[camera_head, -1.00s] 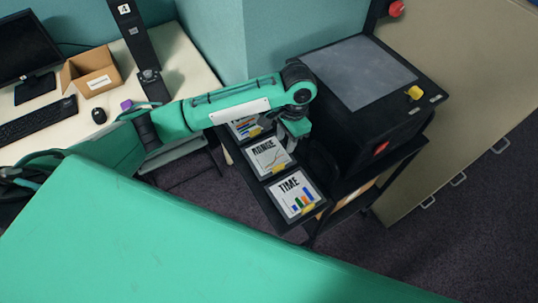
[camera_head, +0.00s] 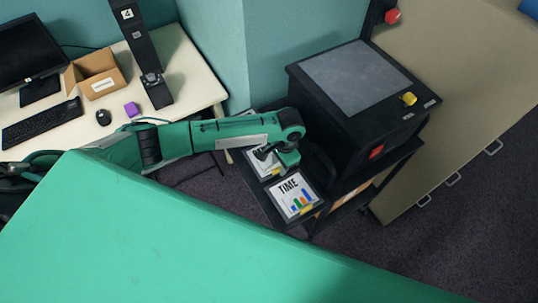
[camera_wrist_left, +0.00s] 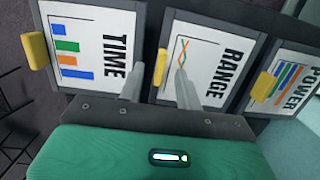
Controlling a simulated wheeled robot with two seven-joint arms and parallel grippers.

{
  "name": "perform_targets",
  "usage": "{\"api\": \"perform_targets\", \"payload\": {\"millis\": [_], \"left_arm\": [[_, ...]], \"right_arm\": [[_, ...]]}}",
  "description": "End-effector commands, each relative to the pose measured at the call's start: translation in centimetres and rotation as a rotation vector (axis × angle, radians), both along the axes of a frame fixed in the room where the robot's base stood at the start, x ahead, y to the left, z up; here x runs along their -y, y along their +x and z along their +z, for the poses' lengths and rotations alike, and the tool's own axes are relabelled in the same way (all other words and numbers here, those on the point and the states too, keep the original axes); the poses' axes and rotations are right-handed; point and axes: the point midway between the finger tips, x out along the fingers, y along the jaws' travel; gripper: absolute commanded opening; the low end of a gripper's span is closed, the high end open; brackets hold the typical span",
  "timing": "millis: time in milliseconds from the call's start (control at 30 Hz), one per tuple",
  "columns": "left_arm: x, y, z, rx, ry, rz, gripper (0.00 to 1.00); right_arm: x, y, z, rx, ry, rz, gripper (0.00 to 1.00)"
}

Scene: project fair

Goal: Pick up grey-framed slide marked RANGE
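The RANGE slide (camera_wrist_left: 203,50) has a dark grey frame, a line chart and a yellow tab on its edge. It lies between two similar slides, TIME (camera_wrist_left: 90,45) and POWER (camera_wrist_left: 287,80). In the head view the RANGE slide (camera_head: 255,166) is partly hidden under my left gripper (camera_head: 268,155). In the left wrist view my left gripper (camera_wrist_left: 159,72) is open, its two fingers on either side of the RANGE slide's yellow tab with visible gaps. I cannot tell its height above the slide. My right gripper is not in view.
The slides lie on a black cart shelf (camera_head: 275,217) beside a large black machine (camera_head: 405,121) with a grey top.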

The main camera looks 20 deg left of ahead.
Motion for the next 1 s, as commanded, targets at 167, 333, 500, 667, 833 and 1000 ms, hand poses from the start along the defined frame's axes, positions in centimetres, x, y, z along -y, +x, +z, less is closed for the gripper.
{"api": "perform_targets", "payload": {"millis": [167,333,500,667,833,1000], "left_arm": [[-0.2,-0.2,-1.6,0.001,0.001,-0.001,0.35],[-0.2,-0.2,-1.8,0.001,0.001,-0.001,0.35],[-0.2,-0.2,-1.7,0.001,0.0,-0.001,0.13],[-0.2,-0.2,-1.7,0.001,0.0,-0.001,0.0],[-0.2,-0.1,-1.7,0.001,0.0,0.0,0.0],[-0.1,-0.1,-1.3,0.003,-0.001,-0.001,0.0]], "right_arm": [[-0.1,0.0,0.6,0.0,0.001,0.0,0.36],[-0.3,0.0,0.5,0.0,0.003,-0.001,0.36],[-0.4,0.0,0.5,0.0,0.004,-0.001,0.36],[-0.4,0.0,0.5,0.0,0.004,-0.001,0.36],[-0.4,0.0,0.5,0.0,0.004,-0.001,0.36],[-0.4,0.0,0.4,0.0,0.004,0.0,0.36]]}}
